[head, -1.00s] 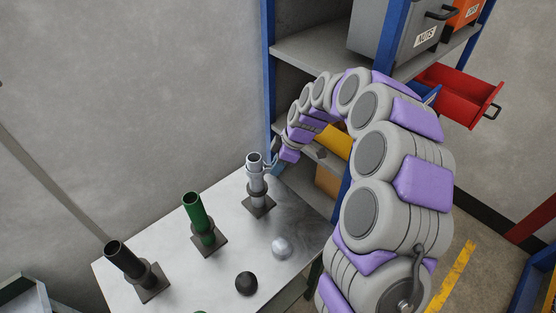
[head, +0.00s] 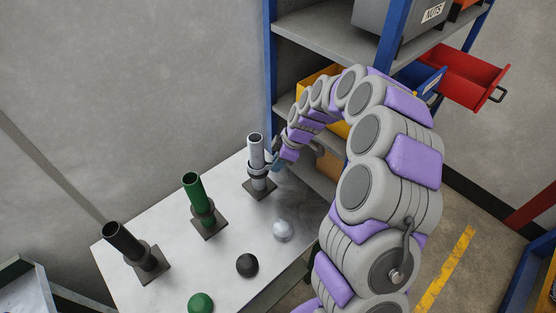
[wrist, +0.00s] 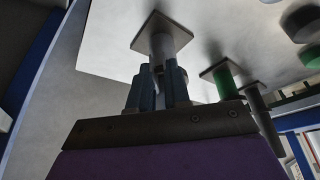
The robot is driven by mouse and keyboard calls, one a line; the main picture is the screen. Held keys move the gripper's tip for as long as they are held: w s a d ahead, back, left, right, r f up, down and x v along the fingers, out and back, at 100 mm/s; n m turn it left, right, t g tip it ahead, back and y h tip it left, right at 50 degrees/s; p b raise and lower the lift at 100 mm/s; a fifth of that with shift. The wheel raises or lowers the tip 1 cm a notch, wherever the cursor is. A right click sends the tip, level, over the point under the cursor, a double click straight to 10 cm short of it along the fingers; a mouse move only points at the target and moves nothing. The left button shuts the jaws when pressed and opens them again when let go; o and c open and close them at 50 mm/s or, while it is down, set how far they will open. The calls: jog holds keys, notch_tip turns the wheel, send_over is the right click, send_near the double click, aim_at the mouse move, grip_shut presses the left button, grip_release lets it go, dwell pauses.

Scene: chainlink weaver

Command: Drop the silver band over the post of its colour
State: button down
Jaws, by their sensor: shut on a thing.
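The silver post (head: 256,151) stands on a square base at the far end of the table, and its top is open. The silver band (head: 257,171) appears to be around this post, about midway down. My gripper (head: 272,163) reaches in from the right and is shut on the band's side. In the wrist view my two blue fingers (wrist: 161,88) point at the silver post (wrist: 163,47); the band is mostly hidden there. The green post (head: 194,190) and the black post (head: 121,239) stand nearer on the same table.
On the table (head: 225,240) lie a silver knob-like piece (head: 283,230), a black one (head: 247,265) and a green one (head: 201,303). A blue-framed shelf (head: 330,35) stands right behind the post. A red drawer (head: 465,78) sticks out farther right.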

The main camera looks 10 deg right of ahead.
jog(key=c, duration=1)
grip_release()
jog(key=shift+d, duration=0.1)
jog(key=shift+r, duration=0.1)
jog(key=p+v, duration=0.2)
jog(key=v, duration=0.9)
jog(key=shift+d+r+p, duration=0.2)
jog(key=shift+r+p, duration=0.15)
jog(key=shift+p, duration=0.05)
